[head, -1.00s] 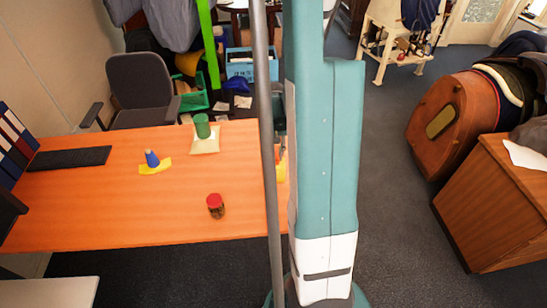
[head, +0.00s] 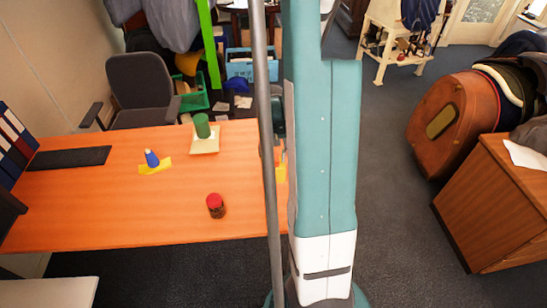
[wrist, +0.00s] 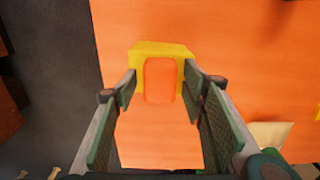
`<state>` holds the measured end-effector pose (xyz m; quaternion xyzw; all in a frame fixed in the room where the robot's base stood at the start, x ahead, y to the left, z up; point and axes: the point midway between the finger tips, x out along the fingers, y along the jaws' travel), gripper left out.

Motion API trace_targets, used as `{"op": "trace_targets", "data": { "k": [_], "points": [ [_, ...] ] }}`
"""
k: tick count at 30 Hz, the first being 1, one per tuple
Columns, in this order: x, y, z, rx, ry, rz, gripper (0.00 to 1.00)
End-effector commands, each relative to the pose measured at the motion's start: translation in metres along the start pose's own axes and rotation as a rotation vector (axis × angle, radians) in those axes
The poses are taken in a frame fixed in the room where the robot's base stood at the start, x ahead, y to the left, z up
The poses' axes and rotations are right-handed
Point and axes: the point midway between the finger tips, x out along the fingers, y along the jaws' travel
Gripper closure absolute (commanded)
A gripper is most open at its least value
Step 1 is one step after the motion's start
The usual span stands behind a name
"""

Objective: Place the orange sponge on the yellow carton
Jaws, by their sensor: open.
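In the wrist view the orange sponge (wrist: 159,80) is a rounded block lying over the yellow carton (wrist: 160,48), with yellow showing behind it and at its sides. I cannot tell from above how fully the sponge rests on the carton. My gripper (wrist: 160,85) is open, one finger on each side of the sponge, with gaps between the fingers and the sponge. In the head view only a yellow sliver of the carton (head: 282,172) shows at the table's right edge, and my own arm hides the rest.
On the orange table (head: 120,215) stand a red-lidded jar (head: 215,206), a green cylinder (head: 202,126) on a cream pad (head: 205,147) and a blue cone (head: 151,159) on a yellow cloth (head: 155,167). A keyboard (head: 70,158) lies at the left. The front middle is clear.

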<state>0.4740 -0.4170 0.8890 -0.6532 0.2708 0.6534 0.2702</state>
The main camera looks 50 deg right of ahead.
Motion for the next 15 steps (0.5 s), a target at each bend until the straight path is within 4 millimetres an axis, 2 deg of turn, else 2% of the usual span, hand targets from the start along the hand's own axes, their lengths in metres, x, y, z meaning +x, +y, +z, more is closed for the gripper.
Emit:
{"op": "trace_targets", "data": {
  "k": [8, 15],
  "points": [
    [-0.002, 0.0, 0.0, 0.0, 0.0, 0.0, 0.58],
    [-0.014, 0.0, 0.0, 0.0, 0.0, 0.0, 0.58]
  ]
}}
